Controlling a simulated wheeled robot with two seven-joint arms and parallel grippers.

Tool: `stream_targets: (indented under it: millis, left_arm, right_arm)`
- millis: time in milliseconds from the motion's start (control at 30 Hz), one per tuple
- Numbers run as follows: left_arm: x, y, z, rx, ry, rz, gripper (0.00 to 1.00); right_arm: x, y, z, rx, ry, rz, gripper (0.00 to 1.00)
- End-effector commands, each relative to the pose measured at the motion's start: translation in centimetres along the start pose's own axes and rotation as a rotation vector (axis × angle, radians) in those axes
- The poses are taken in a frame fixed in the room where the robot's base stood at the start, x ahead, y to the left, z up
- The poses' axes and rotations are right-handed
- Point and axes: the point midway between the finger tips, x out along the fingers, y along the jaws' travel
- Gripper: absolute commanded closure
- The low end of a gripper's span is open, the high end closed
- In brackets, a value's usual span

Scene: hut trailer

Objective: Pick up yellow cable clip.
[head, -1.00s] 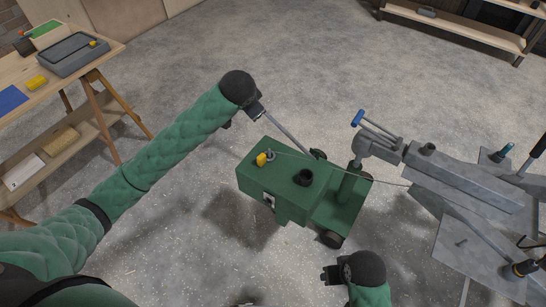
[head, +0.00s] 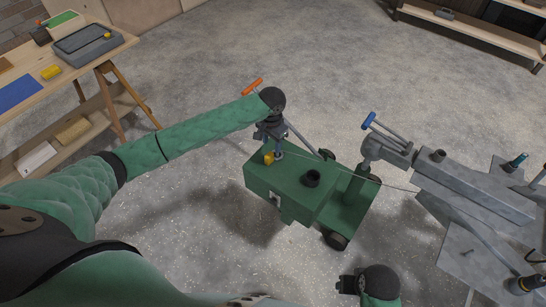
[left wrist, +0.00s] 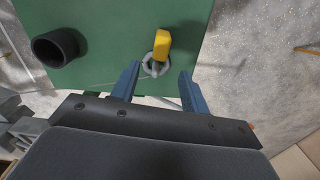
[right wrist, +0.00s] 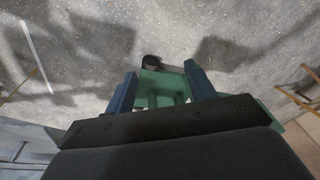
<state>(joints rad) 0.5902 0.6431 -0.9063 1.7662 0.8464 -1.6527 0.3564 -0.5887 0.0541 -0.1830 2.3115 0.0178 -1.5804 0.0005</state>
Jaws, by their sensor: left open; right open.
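The yellow cable clip (head: 268,158) is on top of the green cart (head: 290,190), at its far left end, beside a small grey ring with a thin cable. In the left wrist view the clip (left wrist: 163,42) stands just beyond the grey ring (left wrist: 155,66). My left gripper (left wrist: 160,75) is open and empty, its fingers on either side of the ring's near part and short of the clip. In the head view it hangs over the cart beside the clip. My right gripper (right wrist: 160,72) is open and empty, low at the cart's near right.
A black cup-like socket (head: 312,178) stands on the cart top. A grey metal hitch (head: 460,190) with a blue-handled bar lies to the right. A wooden bench (head: 110,55) at upper left holds a grey tray and a yellow block (head: 50,72). Concrete floor is open around the cart.

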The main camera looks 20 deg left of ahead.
Motion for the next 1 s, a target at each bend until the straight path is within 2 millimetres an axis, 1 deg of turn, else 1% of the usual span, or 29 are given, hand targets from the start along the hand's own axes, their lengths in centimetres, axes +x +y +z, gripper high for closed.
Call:
stream_targets:
  millis: [100, 267, 500, 667, 800, 1000]
  left_arm:
    - [1.1, 0.0, 0.1, 0.001, -0.001, 0.0, 0.55]
    - [2.0, 0.0, 0.2, 0.002, 0.0, -0.001, 0.55]
    - [4.2, 0.1, 0.8, 0.002, -0.001, -0.001, 0.55]
    - [6.0, 0.1, 0.8, 0.002, 0.0, -0.001, 0.55]
    - [6.6, 0.1, 0.8, 0.003, 0.001, -0.002, 0.55]
    - [6.7, 0.1, 0.8, 0.003, 0.002, -0.002, 0.55]
  right_arm:
    - [0.8, 0.1, 0.0, 0.0, -0.002, 0.001, 0.45]
    - [2.0, 0.2, 0.0, 0.0, -0.005, 0.003, 0.45]
    - [5.8, 0.5, 0.1, -0.001, -0.009, 0.008, 0.45]
    - [7.7, 0.7, 0.3, -0.001, -0.009, 0.01, 0.45]
    - [8.3, 0.8, 0.4, -0.001, -0.008, 0.011, 0.45]
    - [8.4, 0.8, 0.4, -0.001, -0.007, 0.011, 0.45]
